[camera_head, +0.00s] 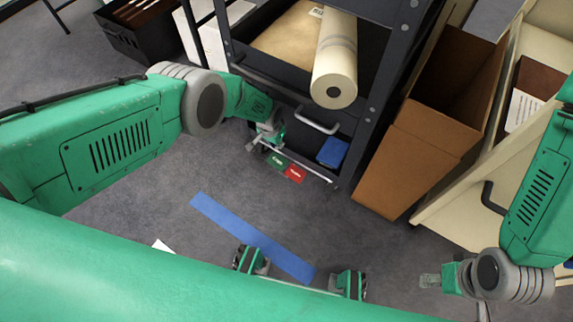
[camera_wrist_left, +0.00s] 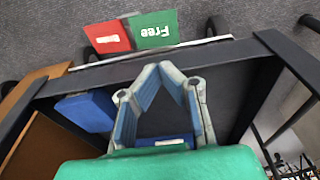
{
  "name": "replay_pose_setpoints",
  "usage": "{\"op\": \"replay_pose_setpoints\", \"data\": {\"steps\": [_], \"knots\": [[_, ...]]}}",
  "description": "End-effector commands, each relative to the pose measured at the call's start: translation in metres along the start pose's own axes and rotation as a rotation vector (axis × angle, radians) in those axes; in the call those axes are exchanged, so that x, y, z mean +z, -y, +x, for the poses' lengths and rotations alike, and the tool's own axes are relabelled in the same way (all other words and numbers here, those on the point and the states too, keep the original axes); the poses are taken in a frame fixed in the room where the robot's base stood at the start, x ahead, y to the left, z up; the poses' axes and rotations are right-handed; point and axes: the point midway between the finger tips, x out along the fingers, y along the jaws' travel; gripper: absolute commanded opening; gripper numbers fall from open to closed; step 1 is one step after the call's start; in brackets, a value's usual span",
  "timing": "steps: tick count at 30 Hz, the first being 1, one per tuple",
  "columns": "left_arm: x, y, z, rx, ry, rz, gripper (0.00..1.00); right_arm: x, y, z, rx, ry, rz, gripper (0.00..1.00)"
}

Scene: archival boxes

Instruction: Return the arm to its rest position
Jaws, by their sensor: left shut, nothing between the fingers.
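My left arm reaches in from the left in the head view. Its gripper (camera_head: 262,141) is over the front of the dark shelf cart (camera_head: 362,110), beside a silver handle. In the left wrist view the fingers (camera_wrist_left: 161,68) are shut with nothing between them, above the cart's dark lower shelf. A blue item (camera_head: 332,151) lies on that shelf to the right of the gripper. My right gripper (camera_head: 430,281) hangs over the floor at the lower right, apart from the boxes; its finger opening is too small to tell.
A paper roll (camera_head: 336,70) juts from the cart's upper shelf. A green card (camera_head: 277,161) and red card (camera_head: 295,173) are by its lower front edge. An open cardboard box (camera_head: 410,150) stands right of the cart. Blue tape (camera_head: 240,231) marks the mostly clear floor.

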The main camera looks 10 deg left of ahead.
Motion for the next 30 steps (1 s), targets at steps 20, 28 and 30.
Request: {"op": "replay_pose_setpoints", "data": {"steps": [20,28,30], "knots": [[-0.001,0.000,-0.007,0.000,0.001,0.000,0.00,0.000,0.000,-0.006,0.000,0.000,0.000,0.40],[0.030,0.004,-0.007,0.001,0.017,-0.021,0.00,0.000,0.000,-0.006,0.000,0.000,0.000,0.40],[0.052,0.006,-0.010,0.002,0.025,-0.038,0.00,0.000,0.000,-0.006,0.000,0.000,0.000,0.40]]}}
